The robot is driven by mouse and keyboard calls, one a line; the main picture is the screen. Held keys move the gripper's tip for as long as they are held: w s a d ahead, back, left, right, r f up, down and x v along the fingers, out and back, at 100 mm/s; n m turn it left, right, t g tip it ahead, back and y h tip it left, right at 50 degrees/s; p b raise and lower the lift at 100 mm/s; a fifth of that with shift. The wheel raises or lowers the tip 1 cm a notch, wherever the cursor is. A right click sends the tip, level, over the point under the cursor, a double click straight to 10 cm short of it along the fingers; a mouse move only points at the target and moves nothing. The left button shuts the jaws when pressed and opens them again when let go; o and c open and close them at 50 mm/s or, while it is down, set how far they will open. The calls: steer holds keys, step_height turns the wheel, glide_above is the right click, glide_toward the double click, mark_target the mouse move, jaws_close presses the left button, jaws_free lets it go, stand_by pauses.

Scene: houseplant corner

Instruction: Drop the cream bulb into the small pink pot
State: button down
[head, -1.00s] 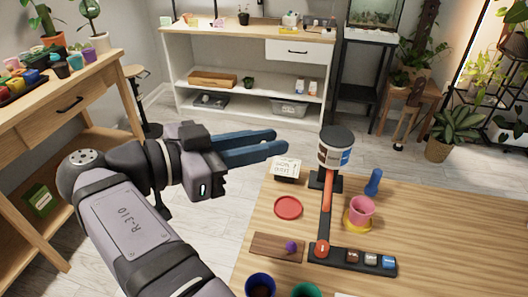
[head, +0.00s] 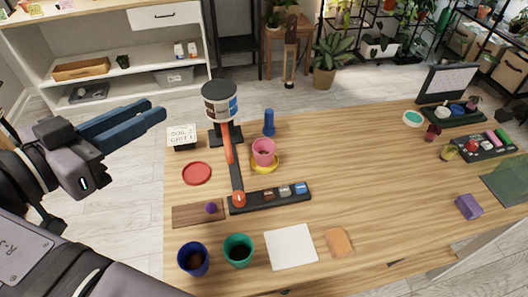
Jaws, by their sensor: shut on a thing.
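The small pink pot (head: 264,155) stands upright on a yellow saucer (head: 257,169) on the wooden table, left of its middle. My gripper (head: 158,109) is at the left, off the table's left edge, left of the pot and well apart from it. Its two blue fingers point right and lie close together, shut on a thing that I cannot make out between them. I cannot pick out the cream bulb for sure. A small pale round thing (head: 442,112) sits in a dark tray at the far right, too small to name.
A post with a striped drum (head: 220,101) on top and an orange bar (head: 228,143) stands left of the pot. A blue upright object (head: 269,122) is behind the pot. A dark strip with small blocks (head: 247,201) lies in front. The table's middle right is clear.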

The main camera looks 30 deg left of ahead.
steer(key=shift+w+r, duration=0.1)
steer(key=w+d+r+m+g+h+p, duration=0.1)
steer(key=w+d+r+m+h+p, duration=0.15)
steer(key=w+d, duration=0.55)
steer(key=w+d+r+m+h+p, duration=0.2)
steer(key=w+d+r+h+p, duration=0.15)
steer(key=w, duration=0.85)
steer(key=w+a+f+n+y, duration=0.1)
steer(key=w+f+n+y, duration=0.1)
steer(key=f, duration=0.7)
steer(key=w+a+f+n+t+y, duration=0.1)
steer(key=f+y, duration=0.3)
steer(key=f, duration=0.4)
steer(key=shift+w+a+f+n+p, duration=0.35)
steer(key=shift+w+a+n, duration=0.1)
steer(key=shift+n, duration=0.3)
steer(key=shift+f, duration=0.15)
steer(key=shift+f+p, duration=0.5)
steer(key=shift+f, duration=2.3)
